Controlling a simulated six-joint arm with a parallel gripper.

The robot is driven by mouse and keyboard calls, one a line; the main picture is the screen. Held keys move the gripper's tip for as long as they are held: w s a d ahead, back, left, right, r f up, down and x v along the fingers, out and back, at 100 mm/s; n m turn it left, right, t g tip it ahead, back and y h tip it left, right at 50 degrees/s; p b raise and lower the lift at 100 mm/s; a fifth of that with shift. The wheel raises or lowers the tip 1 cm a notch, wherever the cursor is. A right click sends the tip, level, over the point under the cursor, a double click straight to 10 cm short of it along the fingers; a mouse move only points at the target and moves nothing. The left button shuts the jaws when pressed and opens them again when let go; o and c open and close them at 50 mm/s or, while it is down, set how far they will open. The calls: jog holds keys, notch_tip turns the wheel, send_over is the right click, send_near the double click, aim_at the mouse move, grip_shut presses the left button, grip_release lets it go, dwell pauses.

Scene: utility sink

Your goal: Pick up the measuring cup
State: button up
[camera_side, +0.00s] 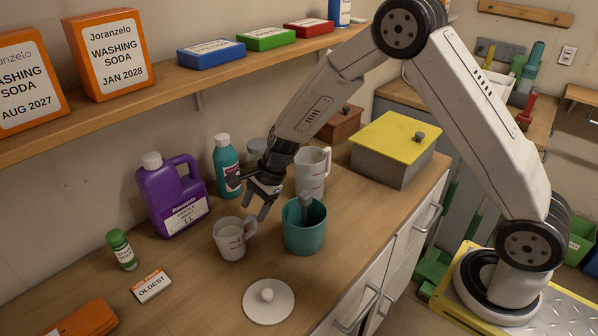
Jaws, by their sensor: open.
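A small translucent measuring cup (230,240) with red markings and a handle on its right side stands upright on the wooden counter; something pale shows inside it. A taller translucent jug (312,172) with a handle and faint markings stands behind and to the right. My gripper (256,202) is open and empty, pointing down just above and behind the small cup, near its handle. I cannot tell whether a fingertip touches the cup.
A teal container (304,232) with a grey handle sticking out stands close right of the cup. A white round lid (268,300) lies in front. A purple jug (172,200) and teal bottle (226,160) stand behind. A grey box with yellow lid (392,145) is at right.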

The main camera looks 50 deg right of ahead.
aim_at(251, 215)
jog(key=shift+f, duration=0.15)
jog(key=shift+x, duration=2.5)
grip_shut()
